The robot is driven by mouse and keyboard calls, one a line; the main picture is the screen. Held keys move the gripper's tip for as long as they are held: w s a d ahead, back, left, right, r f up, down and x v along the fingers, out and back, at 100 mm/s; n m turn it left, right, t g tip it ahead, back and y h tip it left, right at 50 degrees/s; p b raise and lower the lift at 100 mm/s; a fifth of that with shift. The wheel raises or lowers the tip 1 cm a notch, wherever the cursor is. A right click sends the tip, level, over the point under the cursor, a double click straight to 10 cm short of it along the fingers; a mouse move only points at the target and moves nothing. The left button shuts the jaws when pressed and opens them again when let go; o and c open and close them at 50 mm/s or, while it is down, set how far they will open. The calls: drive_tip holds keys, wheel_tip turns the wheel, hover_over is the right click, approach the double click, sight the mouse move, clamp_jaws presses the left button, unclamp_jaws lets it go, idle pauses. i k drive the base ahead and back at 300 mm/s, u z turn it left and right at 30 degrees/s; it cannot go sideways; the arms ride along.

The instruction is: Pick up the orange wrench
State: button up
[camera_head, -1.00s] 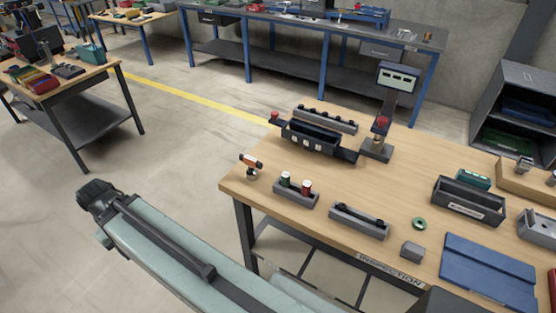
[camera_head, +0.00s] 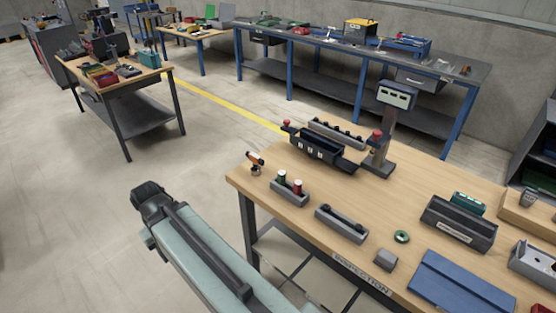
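I cannot make out an orange wrench with certainty. A small orange and black item (camera_head: 255,158) stands at the left back edge of the wooden inspection table (camera_head: 290,163); it is too small to tell what it is. My arm reaches up from the bottom of the view, in the open floor left of that table, with a dark joint at its far end. My gripper is not in view.
The inspection table holds a black bin (camera_head: 318,148), a grey holder with green and red cylinders (camera_head: 291,192), a green ring (camera_head: 401,237) and a blue mat (camera_head: 462,284). Another workbench (camera_head: 143,76) stands left, a long blue-legged bench (camera_head: 345,52) behind. Floor between is clear.

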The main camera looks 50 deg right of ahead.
sight(255, 169)
drive_tip(key=z, duration=5.7)
drive_tip(key=k, duration=0.95)
drive_tip(key=u, duration=5.8)
